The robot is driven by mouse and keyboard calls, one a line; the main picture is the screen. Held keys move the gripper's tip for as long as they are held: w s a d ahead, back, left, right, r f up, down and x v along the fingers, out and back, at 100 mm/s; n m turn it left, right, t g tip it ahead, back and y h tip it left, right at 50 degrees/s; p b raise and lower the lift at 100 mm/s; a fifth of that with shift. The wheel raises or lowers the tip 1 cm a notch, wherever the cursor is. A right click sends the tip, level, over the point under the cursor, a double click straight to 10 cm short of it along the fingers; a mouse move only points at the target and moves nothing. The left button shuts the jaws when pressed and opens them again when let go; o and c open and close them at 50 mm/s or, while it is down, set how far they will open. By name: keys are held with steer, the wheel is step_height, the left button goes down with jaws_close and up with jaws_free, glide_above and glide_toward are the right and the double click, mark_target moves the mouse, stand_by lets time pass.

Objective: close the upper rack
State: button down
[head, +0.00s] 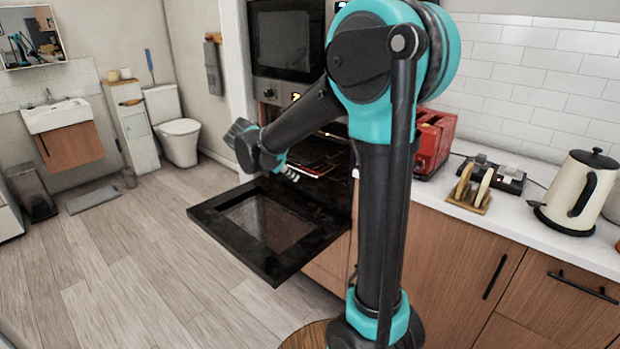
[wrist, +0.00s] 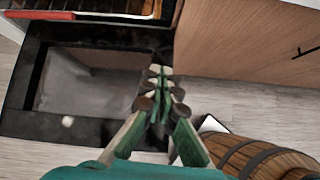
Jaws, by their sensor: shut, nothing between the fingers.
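The oven (head: 281,100) stands with its black door (head: 270,225) folded down flat. The upper rack (head: 318,165) shows in the lit oven cavity, partly hidden behind my arm; how far out it is, I cannot tell. In the wrist view a rack with a red front edge (wrist: 40,15) lies at the upper left, above the open door (wrist: 85,130). My gripper (head: 290,172) is in front of the oven opening, over the door. In the wrist view my gripper (wrist: 160,72) is shut and empty, right of the door glass and apart from the rack.
Wooden cabinets (head: 450,260) stand right of the oven. The counter holds a red toaster (head: 433,143), a wooden holder (head: 468,190) and a cream kettle (head: 578,190). A wooden barrel (wrist: 255,155) is at the lower right of the wrist view. The floor (head: 120,270) left of the door is clear.

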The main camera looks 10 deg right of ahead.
mark_target(342, 161)
steer(key=w+d+f+n, duration=0.1)
steer(key=w+d+f, duration=0.5)
steer(key=w+d, duration=0.1)
steer(key=shift+w+d, duration=0.35)
steer(key=shift+w, duration=0.35)
steer(key=shift+d, duration=0.1)
steer(key=w+d, duration=0.3)
steer(key=d, duration=0.2)
steer(key=w+d, duration=0.4)
steer(key=d, duration=0.1)
steer(key=w+d, duration=0.4)
steer(key=d, duration=0.1)
steer(key=shift+f, duration=0.1)
